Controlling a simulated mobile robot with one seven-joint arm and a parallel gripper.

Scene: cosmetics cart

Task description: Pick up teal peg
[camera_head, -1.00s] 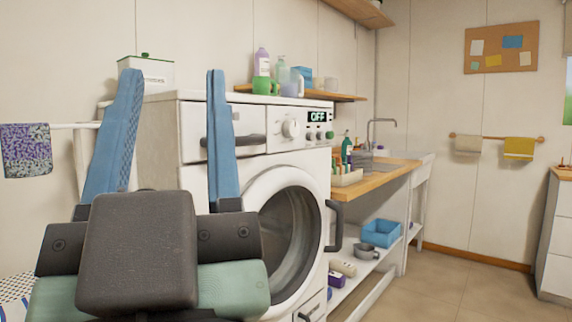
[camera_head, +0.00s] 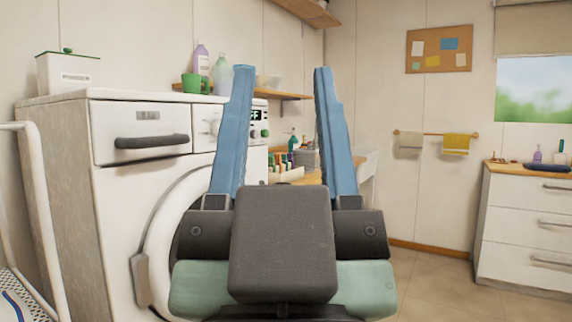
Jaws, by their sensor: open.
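My gripper (camera_head: 283,70) is in the middle of the picture, its two blue fingers pointing up and spread wide apart. Nothing is held between them. I cannot make out a teal peg anywhere. Small items, too small to identify, lie on the wooden top of the white drawer cabinet (camera_head: 520,228) at the right. The gripper hides part of the washing machine and the counter behind it.
The washing machine (camera_head: 118,215) fills the left, with a powder box (camera_head: 68,74) and a green mug (camera_head: 191,83) above. A white rail (camera_head: 40,200) stands at the left edge. Open floor (camera_head: 450,275) lies between my gripper and the cabinet.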

